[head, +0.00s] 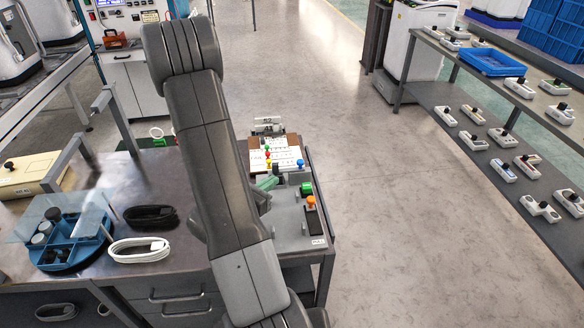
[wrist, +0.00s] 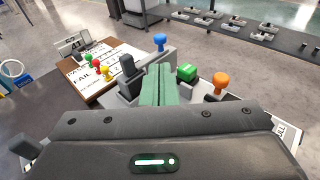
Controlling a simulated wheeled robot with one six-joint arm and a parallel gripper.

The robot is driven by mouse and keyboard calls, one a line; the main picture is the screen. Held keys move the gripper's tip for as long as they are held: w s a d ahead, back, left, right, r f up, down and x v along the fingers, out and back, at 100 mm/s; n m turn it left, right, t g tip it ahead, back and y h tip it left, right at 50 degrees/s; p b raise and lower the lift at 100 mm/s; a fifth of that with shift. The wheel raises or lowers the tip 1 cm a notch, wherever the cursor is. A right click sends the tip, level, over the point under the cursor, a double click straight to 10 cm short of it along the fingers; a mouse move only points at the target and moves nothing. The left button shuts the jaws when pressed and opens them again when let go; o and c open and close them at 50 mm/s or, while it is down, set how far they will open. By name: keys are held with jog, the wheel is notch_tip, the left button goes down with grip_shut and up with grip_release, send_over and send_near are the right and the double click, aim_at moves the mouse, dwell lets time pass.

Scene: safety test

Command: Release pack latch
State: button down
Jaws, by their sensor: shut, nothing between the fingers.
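A grey test fixture (head: 292,230) sits on the right end of the bench. It bears a blue knob (head: 300,163), a green block (head: 306,188) and an orange knob (head: 311,202) on a dark base. The wrist view shows the blue knob (wrist: 160,41) on a grey upright, the green block (wrist: 187,73) and the orange knob (wrist: 220,82). I cannot tell which part is the pack latch. My gripper (wrist: 158,72) has green fingers pressed together, empty, between the board and the green block; it hides part of the fixture. It also shows in the head view (head: 268,182).
A brown board (wrist: 92,72) with papers and coloured pegs lies beside the fixture. Black cable (head: 150,215), white cable (head: 138,250) and a blue round tray (head: 68,258) lie left on the bench. A shelf rack (head: 450,95) stands right across open floor.

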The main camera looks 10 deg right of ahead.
aim_at(299, 164)
jog(key=p+x, duration=0.1)
jog(key=x, duration=0.9)
jog(key=shift+d+f, duration=0.1)
jog(key=shift+d, duration=0.1)
